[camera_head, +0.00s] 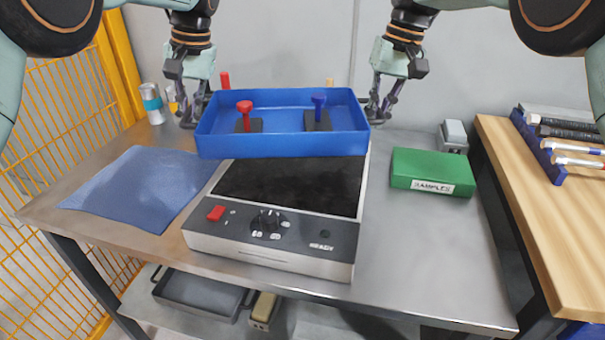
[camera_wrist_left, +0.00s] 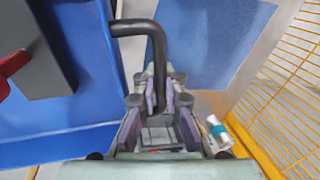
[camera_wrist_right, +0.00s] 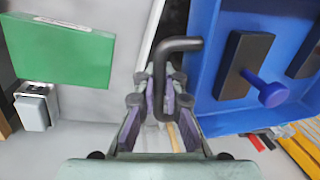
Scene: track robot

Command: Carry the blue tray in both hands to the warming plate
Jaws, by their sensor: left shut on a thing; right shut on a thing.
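The blue tray (camera_head: 280,144) is held level in the head view, over the back part of the warming plate (camera_head: 290,185). Whether it touches the plate is hard to tell. A red-knobbed piece (camera_head: 244,110) and a blue-knobbed piece (camera_head: 318,104), each with a dark base, stand in the tray. My left gripper (camera_head: 192,112) is shut on the tray's left handle, a dark bent bar (camera_wrist_left: 158,60) in the left wrist view. My right gripper (camera_head: 377,108) is shut on the right handle (camera_wrist_right: 172,70), seen in the right wrist view.
A blue cloth (camera_head: 140,185) lies left of the plate. A green samples box (camera_head: 432,172) lies to the right, with a small grey device (camera_head: 453,135) behind it. Cans (camera_head: 152,103) stand back left. A wooden bench (camera_head: 545,190) adjoins at right; a yellow mesh fence (camera_head: 60,125) stands left.

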